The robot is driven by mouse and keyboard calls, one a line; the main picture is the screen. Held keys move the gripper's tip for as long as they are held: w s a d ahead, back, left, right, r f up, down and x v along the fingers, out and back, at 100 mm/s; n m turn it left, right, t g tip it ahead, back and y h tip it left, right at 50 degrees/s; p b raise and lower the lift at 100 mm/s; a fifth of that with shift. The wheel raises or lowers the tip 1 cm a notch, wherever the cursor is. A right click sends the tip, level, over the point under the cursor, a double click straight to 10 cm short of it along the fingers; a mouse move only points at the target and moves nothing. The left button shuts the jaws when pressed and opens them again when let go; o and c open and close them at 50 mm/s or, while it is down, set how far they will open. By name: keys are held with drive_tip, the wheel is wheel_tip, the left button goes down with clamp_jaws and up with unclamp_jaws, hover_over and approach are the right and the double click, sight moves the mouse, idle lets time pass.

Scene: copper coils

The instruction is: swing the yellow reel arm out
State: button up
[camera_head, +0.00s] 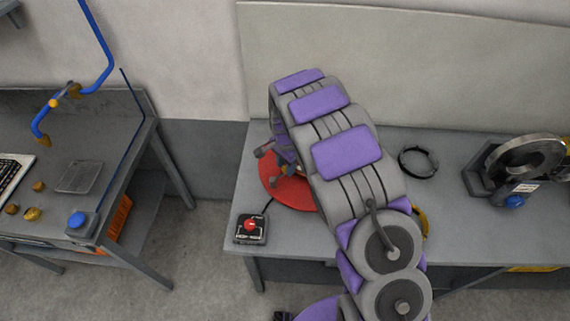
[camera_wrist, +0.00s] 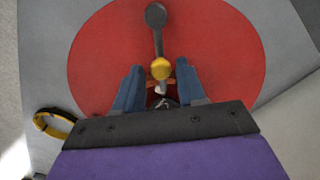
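A red round disc (camera_head: 283,195) lies on the grey table, partly hidden by my arm; it also shows in the wrist view (camera_wrist: 95,60). In the wrist view a grey bar with a round end (camera_wrist: 156,16) lies over the disc. A small yellow piece (camera_wrist: 160,68), perhaps part of the yellow reel arm, is at the bar's near end. My gripper (camera_wrist: 158,72) is open, with its blue fingers on either side of the yellow piece. Small gaps show beside it, and contact is unclear. In the head view my gripper is mostly hidden behind my arm.
A box with a red button (camera_head: 250,227) stands at the table's front left. A black ring (camera_head: 418,162) and a dark machine with a metal ring (camera_head: 522,162) are to the right. A yellow-and-black ring (camera_wrist: 54,124) lies left of my gripper. Another bench (camera_head: 130,150) stands at left.

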drive_tip(key=shift+a, duration=0.15)
clamp_jaws()
drive_tip(key=shift+s, duration=0.1)
idle(0.3)
drive_tip(key=m, duration=0.1)
drive_tip(key=s+d+m+p, duration=0.1)
drive_tip(key=m, duration=0.1)
drive_tip(key=shift+s+m, duration=0.15)
drive_tip(key=shift+m, duration=0.15)
drive_tip(key=s+m, duration=0.1)
drive_tip(key=m, duration=0.1)
drive_tip(key=s+m+p, duration=0.1)
drive_tip(key=m, duration=0.1)
drive_tip(key=shift+d+r+m, duration=0.1)
drive_tip(key=shift+m, duration=0.2)
drive_tip(key=m, duration=0.1)
drive_tip(key=s+m+p, duration=0.1)
drive_tip(key=m, duration=0.1)
drive_tip(key=s+m+p, duration=0.1)
drive_tip(key=m, duration=0.1)
drive_tip(key=shift+a, duration=0.4)
drive_tip(key=shift+s+a+m+p, duration=0.2)
drive_tip(key=shift+s+m+p, duration=0.1)
drive_tip(key=shift+m, duration=0.5)
drive_tip(key=shift+s+a+m+p, duration=0.15)
drive_tip(key=shift+a+m+p, duration=0.1)
drive_tip(key=shift+m, duration=0.55)
drive_tip(key=shift+s+a+m+p, duration=0.2)
drive_tip(key=shift+s+m+p, duration=0.1)
drive_tip(key=shift+m, duration=0.5)
